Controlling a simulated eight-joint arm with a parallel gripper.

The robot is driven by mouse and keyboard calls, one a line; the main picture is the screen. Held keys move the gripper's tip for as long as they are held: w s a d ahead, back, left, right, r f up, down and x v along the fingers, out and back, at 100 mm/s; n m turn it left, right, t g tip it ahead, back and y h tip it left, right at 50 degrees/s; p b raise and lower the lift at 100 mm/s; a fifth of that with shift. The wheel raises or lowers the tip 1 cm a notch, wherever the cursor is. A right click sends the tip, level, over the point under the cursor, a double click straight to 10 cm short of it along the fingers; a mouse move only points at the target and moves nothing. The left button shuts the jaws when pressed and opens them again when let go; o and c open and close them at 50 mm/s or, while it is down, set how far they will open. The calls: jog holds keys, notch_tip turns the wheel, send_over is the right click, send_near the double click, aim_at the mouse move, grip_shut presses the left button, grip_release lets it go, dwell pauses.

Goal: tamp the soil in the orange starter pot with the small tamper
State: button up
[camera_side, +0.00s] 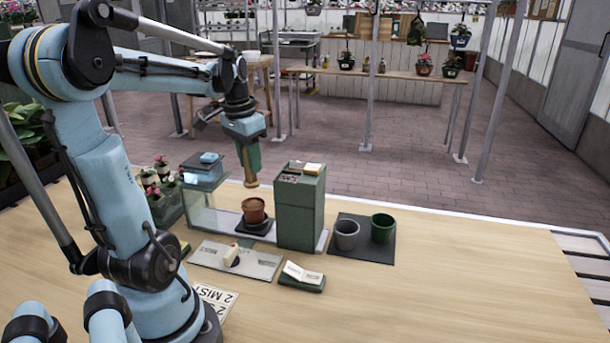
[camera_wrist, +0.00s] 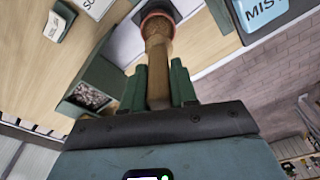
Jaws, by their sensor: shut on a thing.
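My gripper (camera_side: 247,155) is shut on the small wooden tamper (camera_side: 251,182), which points downward. The orange starter pot (camera_side: 255,213) stands on a dark square base directly below it. In the side view a small gap shows between the tamper's lower end and the pot's rim. In the wrist view the tamper (camera_wrist: 158,75) sits between the green fingers (camera_wrist: 159,88) of my gripper. There its far end overlaps the pot (camera_wrist: 157,15), where brown soil shows; part of the soil is hidden behind the tamper.
A tall green box (camera_side: 300,222) stands right of the pot. A clear panel and a blue-topped box (camera_side: 203,172) stand left. A grey pot (camera_side: 346,237) and a green pot (camera_side: 382,230) share a dark mat. Cards lie in front. The table's right side is clear.

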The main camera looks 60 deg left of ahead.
aim_at(252, 181)
jog(key=shift+f, duration=2.2)
jog(key=shift+f, duration=0.75)
dwell(3.1)
jog(key=shift+r, duration=0.35)
jog(key=shift+f, duration=0.5)
dwell(1.1)
